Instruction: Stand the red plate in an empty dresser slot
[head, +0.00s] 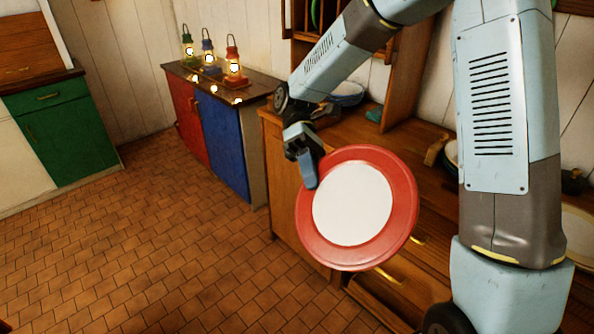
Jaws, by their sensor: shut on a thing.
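The red plate (403,180) has a wide red rim and a white middle. My gripper (311,183) is shut on its upper left rim and holds it in the air, its white face towards the camera, in front of the dresser. The dresser (425,145) is brown wood with a worktop and a slotted rack (299,22) at the top of the view. A green plate stands in the rack. My arm and the picture's top edge hide much of the rack, so I cannot tell which slots are empty.
A blue-rimmed bowl (347,92) and a teal item (375,114) lie on the dresser top. Three lit lanterns (208,55) stand on a red and blue cabinet (228,140) further back. A green cabinet (70,138) is at left. The tiled floor between is clear.

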